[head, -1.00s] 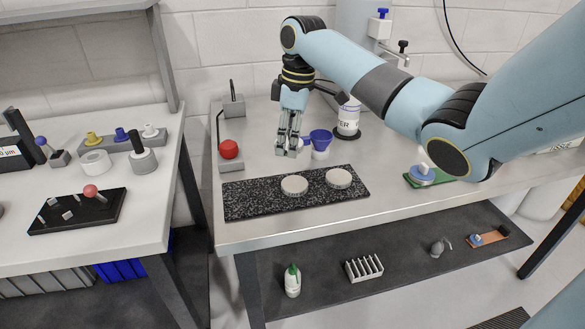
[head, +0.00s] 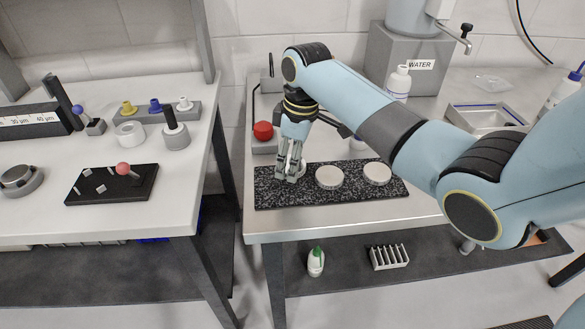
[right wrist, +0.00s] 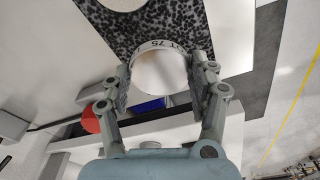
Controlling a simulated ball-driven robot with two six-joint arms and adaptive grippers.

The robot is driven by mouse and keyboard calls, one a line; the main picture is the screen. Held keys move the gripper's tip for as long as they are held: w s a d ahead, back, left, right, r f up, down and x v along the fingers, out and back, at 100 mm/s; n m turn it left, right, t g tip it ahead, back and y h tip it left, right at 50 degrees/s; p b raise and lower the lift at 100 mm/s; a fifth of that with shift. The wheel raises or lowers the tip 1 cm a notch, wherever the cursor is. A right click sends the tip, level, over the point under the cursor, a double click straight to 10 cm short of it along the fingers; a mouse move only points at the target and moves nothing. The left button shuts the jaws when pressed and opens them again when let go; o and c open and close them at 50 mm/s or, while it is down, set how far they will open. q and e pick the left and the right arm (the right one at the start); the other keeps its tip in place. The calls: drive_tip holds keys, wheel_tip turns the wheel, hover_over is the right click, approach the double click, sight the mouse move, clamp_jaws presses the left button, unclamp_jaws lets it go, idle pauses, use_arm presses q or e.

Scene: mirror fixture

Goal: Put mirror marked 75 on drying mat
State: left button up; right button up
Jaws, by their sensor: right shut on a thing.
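The mirror marked 75 is a pale round disc (right wrist: 160,75) between the fingers of my right gripper (right wrist: 163,88) in the right wrist view; "75" reads on its rim. In the head view my right gripper (head: 291,175) points down at the left end of the black speckled drying mat (head: 275,198), mostly covering the mirror. I cannot tell whether the mirror touches the mat. Two other pale discs, one in the middle (head: 329,178) and one to the right (head: 377,173), lie on the mat. My left gripper is not in view.
A red ball-topped object (head: 263,131) stands just behind the mat's left end. A WATER-labelled grey block (head: 405,80), a white bottle (head: 399,83) and a metal tray (head: 485,118) are farther back. A separate white table (head: 60,215) is at left, across a gap.

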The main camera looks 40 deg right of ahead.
wheel_tip(320, 180, down, 4)
drive_tip(key=shift+a+r, duration=0.1)
drive_tip(key=shift+r, duration=0.15)
drive_tip(key=shift+f, duration=0.25)
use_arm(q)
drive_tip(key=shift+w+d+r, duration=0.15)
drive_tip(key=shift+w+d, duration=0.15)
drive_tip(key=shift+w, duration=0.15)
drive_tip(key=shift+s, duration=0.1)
use_arm(e)
drive_tip(key=shift+f, duration=0.15)
drive_tip(key=o, duration=1.2)
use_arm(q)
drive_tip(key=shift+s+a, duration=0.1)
use_arm(e)
drive_tip(key=shift+o, duration=0.2)
